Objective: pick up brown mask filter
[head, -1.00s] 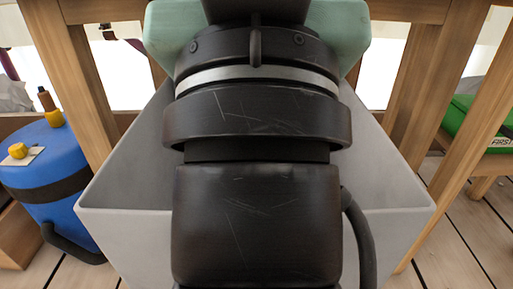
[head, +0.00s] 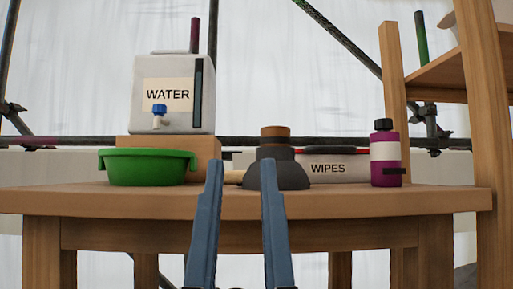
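The brown mask filter (head: 275,133) is a short brown and dark cylinder on top of a dark grey mask cup (head: 277,174), which stands on a wooden table. My gripper (head: 241,165) shows as two blue-grey fingers reaching up from the bottom of the head view. The fingers are apart with nothing between them. They appear in front of the table edge, and the right fingertip overlaps the left part of the mask cup. The filter is above and to the right of the fingertips and not touched.
On the table (head: 340,203) stand a green basin (head: 147,168), a white water container (head: 178,92) on a wooden block, a wipes pack (head: 333,169) just behind the mask, and a purple bottle (head: 385,155). A wooden shelf frame (head: 486,150) rises at the right.

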